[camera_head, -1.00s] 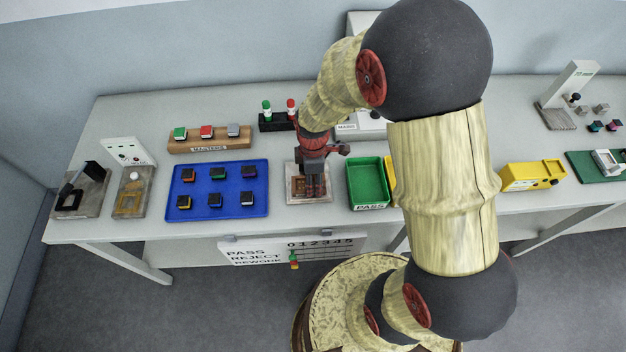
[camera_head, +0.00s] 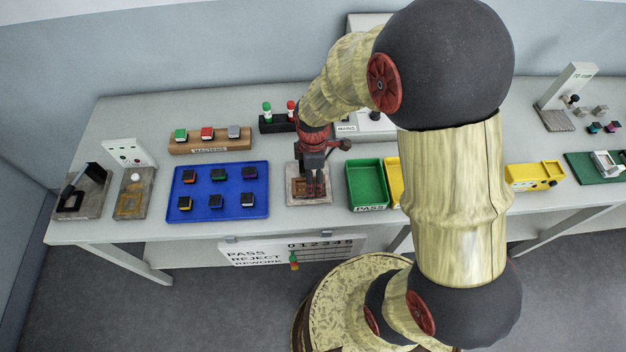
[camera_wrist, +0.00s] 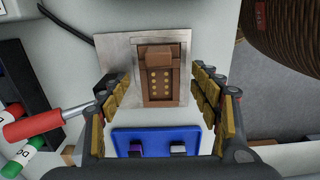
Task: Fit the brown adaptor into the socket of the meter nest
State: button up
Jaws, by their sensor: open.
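A brown adaptor-like block (camera_wrist: 160,80) with gold dots sits in a brown recess of a grey metal nest plate (camera_wrist: 116,50). Whether it is fully seated I cannot tell. In the head view the nest plate (camera_head: 296,199) lies on the bench between the blue tray and the green bin, partly hidden by my gripper (camera_head: 317,191). In the wrist view my gripper (camera_wrist: 160,97) is open, its yellow-padded fingers on either side of the block with visible gaps. It holds nothing.
The blue tray (camera_head: 232,207) with several dark blocks is to the left. The green PASS bin (camera_head: 367,184) and a yellow bin (camera_head: 394,180) stand close on the right. A red handle (camera_wrist: 32,126) on a metal rod is near the left finger.

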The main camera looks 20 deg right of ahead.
jog(key=s+r+m+t+p, duration=0.25)
jog(key=r+m, duration=0.25)
jog(key=r, duration=1.5)
jog(key=s+r+m+t, duration=0.3)
jog(key=s+r+m, duration=0.6)
jog(key=s+r, duration=0.1)
jog(key=shift+s+r+b, duration=0.15)
jog(key=shift+s+b, duration=0.3)
jog(key=shift+s, duration=0.3)
